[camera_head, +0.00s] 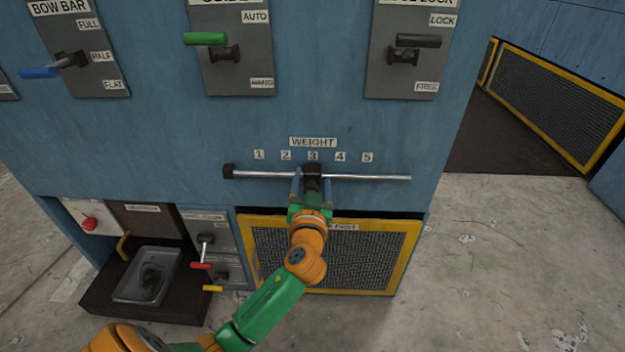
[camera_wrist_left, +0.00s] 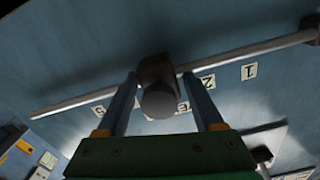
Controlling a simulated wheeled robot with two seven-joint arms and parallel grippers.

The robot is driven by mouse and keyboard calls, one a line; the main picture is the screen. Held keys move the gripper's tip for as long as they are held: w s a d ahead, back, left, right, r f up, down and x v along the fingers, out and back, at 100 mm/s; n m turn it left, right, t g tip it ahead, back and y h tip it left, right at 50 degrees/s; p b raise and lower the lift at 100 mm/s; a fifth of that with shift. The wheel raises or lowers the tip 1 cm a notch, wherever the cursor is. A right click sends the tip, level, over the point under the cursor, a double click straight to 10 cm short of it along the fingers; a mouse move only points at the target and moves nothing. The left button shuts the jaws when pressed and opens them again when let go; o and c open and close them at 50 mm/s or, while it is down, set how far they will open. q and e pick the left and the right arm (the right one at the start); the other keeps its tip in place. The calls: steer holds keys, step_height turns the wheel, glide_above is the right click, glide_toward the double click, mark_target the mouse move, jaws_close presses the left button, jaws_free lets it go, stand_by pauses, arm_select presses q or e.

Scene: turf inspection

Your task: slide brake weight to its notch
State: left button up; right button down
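The brake weight (camera_head: 312,184) is a dark block with a round knob on a thin silver rod (camera_head: 380,178), below the WEIGHT label and under number 3 of the 1 to 5 scale. My left gripper (camera_head: 312,175) reaches up to it, one finger on each side. In the left wrist view the weight (camera_wrist_left: 157,72) and its knob lie between the two fingers (camera_wrist_left: 160,76), with a narrow gap at each side, so the gripper looks open around it. Part of the scale is hidden behind the weight and fingers there. My right gripper is not in view.
Above are levers with green (camera_head: 205,39), black (camera_head: 418,41) and blue (camera_head: 40,72) handles. A yellow-framed mesh panel (camera_head: 378,283) sits below the rod. A grey tray (camera_head: 181,258) and red-tipped lever (camera_head: 201,266) are lower left. Open floor lies at right.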

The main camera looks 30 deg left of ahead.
arm_select(q)
jaws_close()
steer(key=shift+f, duration=0.1)
stand_by(1.2)
